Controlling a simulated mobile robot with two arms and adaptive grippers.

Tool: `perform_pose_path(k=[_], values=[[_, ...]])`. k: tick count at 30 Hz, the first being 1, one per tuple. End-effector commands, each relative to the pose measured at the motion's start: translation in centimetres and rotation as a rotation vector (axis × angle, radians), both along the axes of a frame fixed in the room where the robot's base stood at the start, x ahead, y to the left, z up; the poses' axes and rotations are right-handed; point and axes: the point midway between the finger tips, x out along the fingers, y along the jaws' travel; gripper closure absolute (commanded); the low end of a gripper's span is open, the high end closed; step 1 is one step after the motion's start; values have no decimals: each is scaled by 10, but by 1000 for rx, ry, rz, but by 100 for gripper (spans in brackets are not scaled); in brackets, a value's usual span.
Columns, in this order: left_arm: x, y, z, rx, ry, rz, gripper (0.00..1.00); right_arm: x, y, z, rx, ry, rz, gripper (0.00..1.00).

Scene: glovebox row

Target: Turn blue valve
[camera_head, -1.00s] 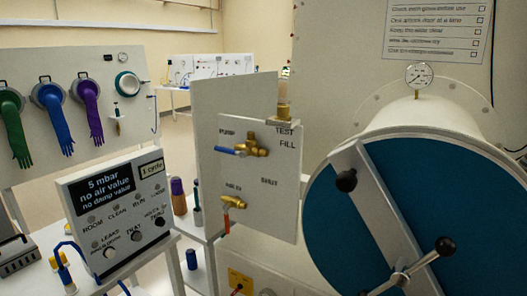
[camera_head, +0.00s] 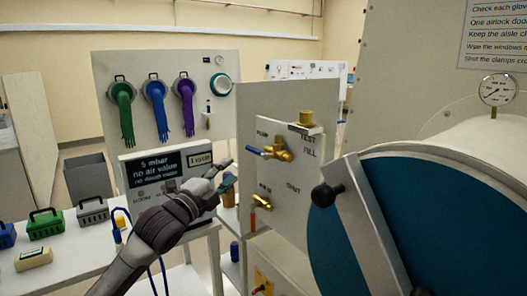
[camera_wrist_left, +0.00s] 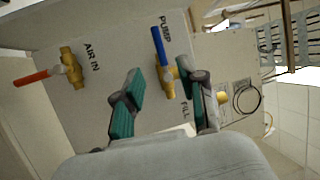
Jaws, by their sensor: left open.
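The blue valve has a blue lever (camera_head: 256,151) on a brass body (camera_head: 281,152), mounted on the upright white panel by the word PUMP. Its lever points left in the head view. My left gripper (camera_head: 228,172) is open and empty, left of the panel and a little below the blue lever. In the left wrist view the blue lever (camera_wrist_left: 158,46) shows beyond the teal-padded fingers of my left gripper (camera_wrist_left: 162,76), with the brass body between them in the picture. I see no contact with the valve. My right gripper is not in view.
An orange-handled AIR IN valve (camera_wrist_left: 38,76) is on the same panel, below the blue one in the head view (camera_head: 262,203). A display box (camera_head: 168,166) stands behind my left arm. A large blue round door (camera_head: 440,220) with a black knob fills the right.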

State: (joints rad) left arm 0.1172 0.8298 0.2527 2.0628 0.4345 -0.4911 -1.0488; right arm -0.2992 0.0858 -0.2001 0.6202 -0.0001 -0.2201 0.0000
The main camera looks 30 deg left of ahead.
Motion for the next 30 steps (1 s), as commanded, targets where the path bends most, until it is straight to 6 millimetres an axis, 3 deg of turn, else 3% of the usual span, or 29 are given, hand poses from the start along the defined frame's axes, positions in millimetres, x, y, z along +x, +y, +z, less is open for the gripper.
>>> perform_pose_path(k=[8, 16, 22, 30], values=[[56, 1, 15, -7, -2, 1, 60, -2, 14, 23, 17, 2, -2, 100], [105, 1, 22, -5, 0, 1, 60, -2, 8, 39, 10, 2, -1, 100], [123, 1, 23, -5, 1, 0, 60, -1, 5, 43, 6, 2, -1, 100], [126, 1, 22, -2, 1, 0, 60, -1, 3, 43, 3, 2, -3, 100]])
